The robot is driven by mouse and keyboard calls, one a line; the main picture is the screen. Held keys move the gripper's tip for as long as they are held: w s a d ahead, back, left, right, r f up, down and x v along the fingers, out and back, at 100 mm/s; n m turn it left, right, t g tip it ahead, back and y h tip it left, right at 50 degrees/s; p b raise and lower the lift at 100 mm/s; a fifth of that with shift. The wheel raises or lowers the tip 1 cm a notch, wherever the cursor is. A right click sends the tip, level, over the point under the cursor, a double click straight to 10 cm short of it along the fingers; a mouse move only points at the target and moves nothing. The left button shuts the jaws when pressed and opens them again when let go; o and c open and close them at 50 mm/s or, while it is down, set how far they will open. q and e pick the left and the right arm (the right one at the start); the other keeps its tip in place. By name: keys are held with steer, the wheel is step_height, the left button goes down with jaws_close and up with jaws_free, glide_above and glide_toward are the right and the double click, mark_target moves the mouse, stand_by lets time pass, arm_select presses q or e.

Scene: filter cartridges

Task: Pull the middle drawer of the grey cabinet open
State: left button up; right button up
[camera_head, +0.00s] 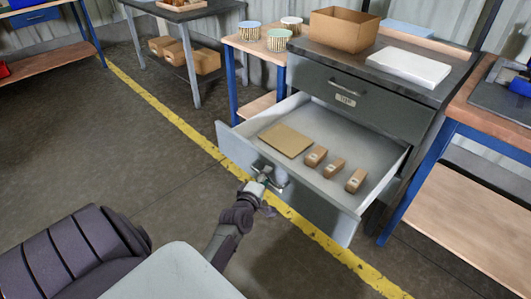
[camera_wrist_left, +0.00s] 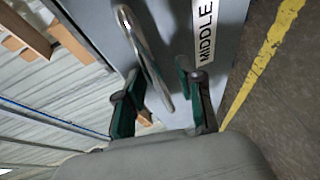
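The grey cabinet (camera_head: 365,98) stands at the centre right of the head view. Its middle drawer (camera_head: 310,203) is pulled far out; the wrist view shows its front (camera_wrist_left: 170,25) with a MIDDLE label (camera_wrist_left: 205,32). My left gripper (camera_head: 265,178) is at the drawer's front, by the handle. In the left wrist view, the metal handle (camera_wrist_left: 143,55) runs between the two green-padded fingers of that gripper (camera_wrist_left: 160,97). The fingers stand wide apart, with a clear gap beside the handle. My right gripper is in neither view.
The drawer holds a flat brown piece (camera_head: 285,140) and three small brown boxes (camera_head: 335,168). The top drawer (camera_head: 350,98) is shut. A blue-legged bench (camera_head: 470,215) stands close on the right. Open floor with a yellow line (camera_head: 175,120) lies before the drawer.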

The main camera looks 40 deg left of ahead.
arm_select(q)
steer(key=v, duration=1.2)
stand_by(0.4)
